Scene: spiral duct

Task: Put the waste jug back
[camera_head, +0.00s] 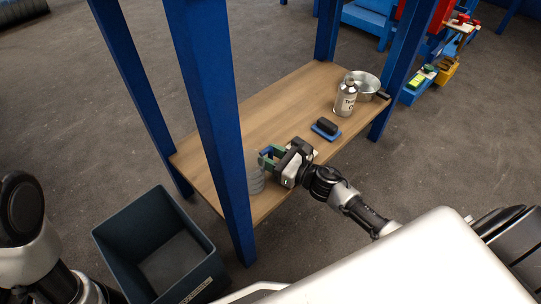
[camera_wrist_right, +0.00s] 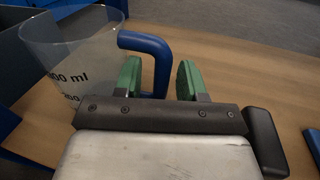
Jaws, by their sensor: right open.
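The waste jug is a clear measuring jug (camera_wrist_right: 70,50) with dark volume marks and a blue handle (camera_wrist_right: 150,43). It stands on the wooden shelf (camera_head: 270,105) near its front left part. In the head view the jug (camera_head: 255,178) is partly hidden by a blue post. My right gripper (camera_head: 267,157) is open at the jug's handle side. In the right wrist view its green fingertips (camera_wrist_right: 162,80) are spread, with the handle's outer bar showing between them. I cannot tell whether they touch it. My left gripper is out of view.
Blue posts (camera_head: 210,110) frame the shelf. A dark open bin (camera_head: 125,232) stands on the floor at the left. A labelled bottle (camera_head: 345,99), a metal pot (camera_head: 368,84) and a black-and-blue brush or sponge (camera_head: 326,128) sit on the shelf's right part. The shelf's middle is clear.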

